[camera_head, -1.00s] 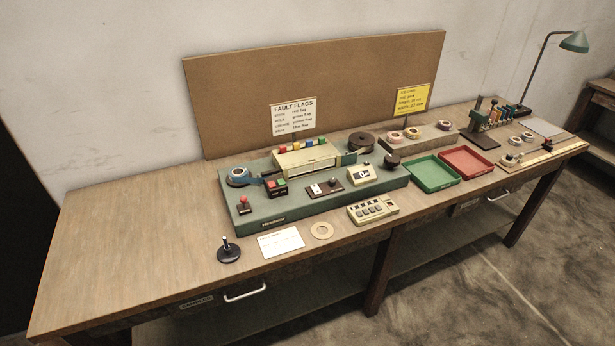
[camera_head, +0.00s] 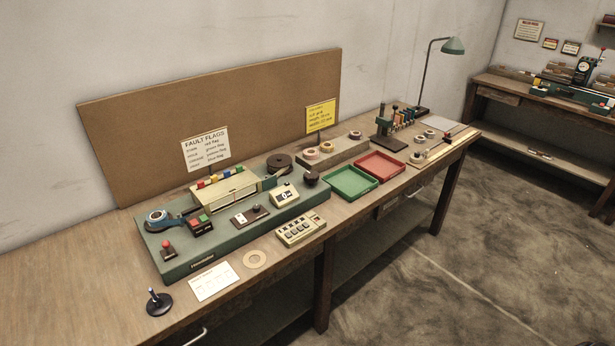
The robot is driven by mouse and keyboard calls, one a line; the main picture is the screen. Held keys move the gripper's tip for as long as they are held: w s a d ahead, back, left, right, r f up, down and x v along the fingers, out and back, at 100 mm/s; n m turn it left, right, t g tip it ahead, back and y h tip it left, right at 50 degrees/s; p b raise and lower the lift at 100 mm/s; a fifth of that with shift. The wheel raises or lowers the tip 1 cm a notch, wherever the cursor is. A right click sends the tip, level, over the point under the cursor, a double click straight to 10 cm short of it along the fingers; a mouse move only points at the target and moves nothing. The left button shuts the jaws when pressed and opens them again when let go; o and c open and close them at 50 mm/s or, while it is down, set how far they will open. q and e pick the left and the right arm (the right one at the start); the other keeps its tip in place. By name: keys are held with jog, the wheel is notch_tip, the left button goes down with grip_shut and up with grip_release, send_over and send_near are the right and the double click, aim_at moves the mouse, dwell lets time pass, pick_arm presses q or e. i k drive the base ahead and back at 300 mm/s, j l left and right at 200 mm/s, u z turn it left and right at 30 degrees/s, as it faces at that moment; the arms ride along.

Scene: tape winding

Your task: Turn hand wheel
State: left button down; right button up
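The green tape-winding machine (camera_head: 180,258) sits on the wooden bench. A dark round knob (camera_head: 311,178) at its right end looks like the hand wheel, but it is too small to be sure. A flat dark disc (camera_head: 279,162) lies behind it, on the machine's far side. Neither of my grippers is in view.
Green (camera_head: 350,182) and red (camera_head: 381,166) trays lie right of the machine. A keypad box (camera_head: 301,229), a card (camera_head: 214,281), a tan ring (camera_head: 255,259) and a black-based stand (camera_head: 158,303) are along the front edge. A second bench (camera_head: 500,93) stands at the far right.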

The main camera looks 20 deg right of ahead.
aim_at(310, 176)
jog(key=i+j+z, duration=0.1)
jog(key=i, duration=0.35)
jog(key=i+j+z, duration=0.1)
jog(key=i, duration=0.35)
